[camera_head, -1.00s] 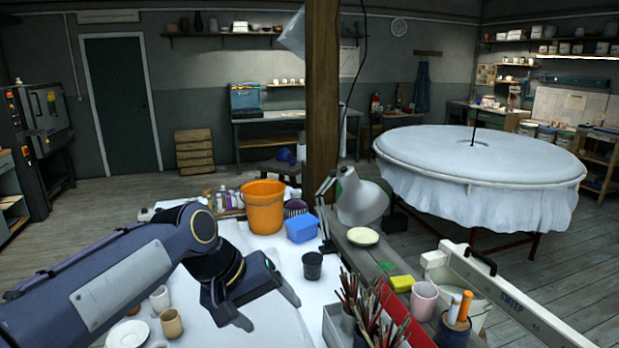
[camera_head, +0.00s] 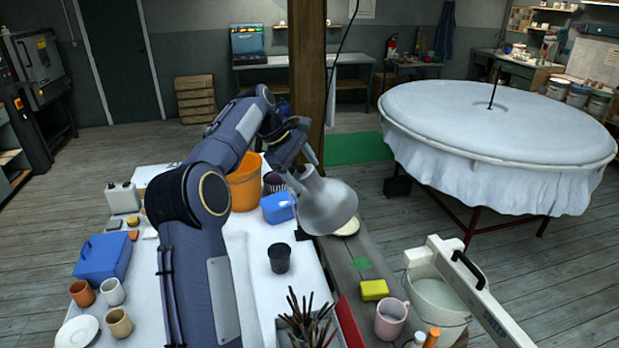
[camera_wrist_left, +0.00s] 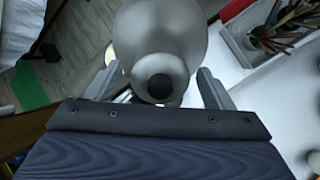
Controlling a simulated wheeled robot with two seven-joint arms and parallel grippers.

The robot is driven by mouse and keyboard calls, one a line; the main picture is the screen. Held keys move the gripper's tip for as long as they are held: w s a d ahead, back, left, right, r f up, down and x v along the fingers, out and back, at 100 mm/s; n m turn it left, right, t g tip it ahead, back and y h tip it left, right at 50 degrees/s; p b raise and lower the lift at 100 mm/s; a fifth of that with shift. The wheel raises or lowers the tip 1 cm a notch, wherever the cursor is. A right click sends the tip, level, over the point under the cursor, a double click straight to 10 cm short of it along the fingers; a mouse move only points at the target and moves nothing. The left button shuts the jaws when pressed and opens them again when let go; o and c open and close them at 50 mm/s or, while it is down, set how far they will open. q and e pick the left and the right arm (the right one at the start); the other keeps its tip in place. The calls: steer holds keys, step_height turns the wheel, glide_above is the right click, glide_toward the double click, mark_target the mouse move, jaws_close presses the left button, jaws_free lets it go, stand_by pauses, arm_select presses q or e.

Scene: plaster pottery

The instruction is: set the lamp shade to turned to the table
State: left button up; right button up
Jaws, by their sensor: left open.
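The lamp shade (camera_head: 328,203) is a grey metal bell on a thin jointed arm beside the wooden post. Its narrow neck is at upper left and its wide end is toward the lower right in the head view. My left gripper (camera_head: 302,164) is at the neck end, partly hidden by its own wrist. In the left wrist view the open fingers (camera_wrist_left: 158,88) stand on either side of the rounded neck of the shade (camera_wrist_left: 165,30), with a dark round cap facing the camera. Contact cannot be told. The lamp base is mostly hidden.
The wooden post (camera_head: 307,70) stands close behind the lamp. An orange bucket (camera_head: 243,190), a blue box (camera_head: 277,208) and a dark cup (camera_head: 279,257) are nearby on the table. Brushes (camera_head: 305,318) stand in front.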

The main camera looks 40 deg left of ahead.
mark_target(307, 184)
arm_select(q)
steer(key=shift+x, duration=1.6)
steer(key=shift+c, duration=0.5)
steer(key=shift+s, duration=0.1)
steer(key=c, duration=1.3)
steer(key=shift+f+g+y, duration=0.35)
steer(key=shift+g+y, duration=0.45)
steer(key=shift+g, duration=0.3)
steer(key=shift+s+a+f+g+y, duration=0.15)
steer(key=shift+f+g+y, duration=0.3)
steer(key=shift+g+y, duration=0.55)
steer(key=o, duration=1.4)
steer(key=shift+r, duration=0.1)
